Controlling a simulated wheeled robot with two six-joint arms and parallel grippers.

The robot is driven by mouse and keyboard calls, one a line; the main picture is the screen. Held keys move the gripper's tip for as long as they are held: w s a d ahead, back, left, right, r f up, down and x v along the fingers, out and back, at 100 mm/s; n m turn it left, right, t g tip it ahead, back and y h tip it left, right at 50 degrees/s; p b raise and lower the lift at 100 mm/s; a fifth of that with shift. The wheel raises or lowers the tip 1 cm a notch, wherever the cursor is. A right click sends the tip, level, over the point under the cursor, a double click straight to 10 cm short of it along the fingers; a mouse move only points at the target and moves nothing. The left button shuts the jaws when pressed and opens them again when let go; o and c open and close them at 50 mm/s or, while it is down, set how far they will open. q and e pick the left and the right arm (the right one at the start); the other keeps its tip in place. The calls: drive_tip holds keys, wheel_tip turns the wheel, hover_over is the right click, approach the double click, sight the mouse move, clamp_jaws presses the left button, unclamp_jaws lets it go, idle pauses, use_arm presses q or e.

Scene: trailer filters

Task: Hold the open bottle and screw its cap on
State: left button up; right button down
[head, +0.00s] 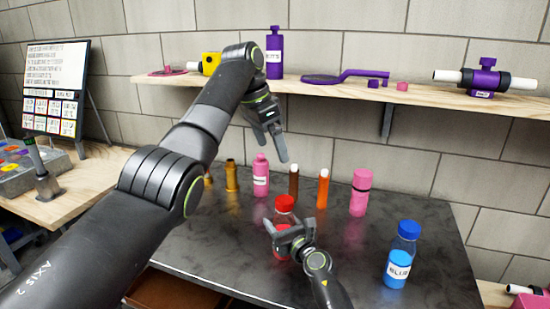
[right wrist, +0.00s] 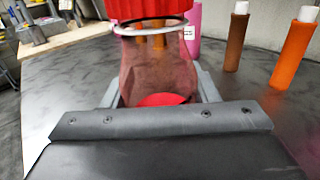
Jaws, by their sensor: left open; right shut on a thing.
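A clear bottle (head: 281,219) with red contents stands on the dark table, a red cap (head: 284,203) on top of its neck. In the right wrist view the bottle (right wrist: 158,75) is upright between my fingers, with the red cap (right wrist: 150,9) above a pale neck ring (right wrist: 152,29). I cannot tell how tightly the cap sits. My right gripper (head: 284,236) is shut on the bottle's body from the front. My left gripper (head: 275,138) is open and empty, pointing down, above and behind the bottle, apart from the cap.
A blue-capped bottle (head: 400,256) stands at the right of the table (head: 345,258). Behind stand a pink bottle (head: 260,176), a brown tube (head: 293,181), an orange tube (head: 323,189) and a pink cylinder (head: 360,194). A wooden shelf (head: 430,97) with purple items runs along the wall.

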use_arm(q)
drive_tip(key=shift+a+r, duration=0.1)
drive_tip(key=shift+r, duration=0.2)
use_arm(e)
drive_tip(key=shift+c, duration=2.3)
unclamp_jaws()
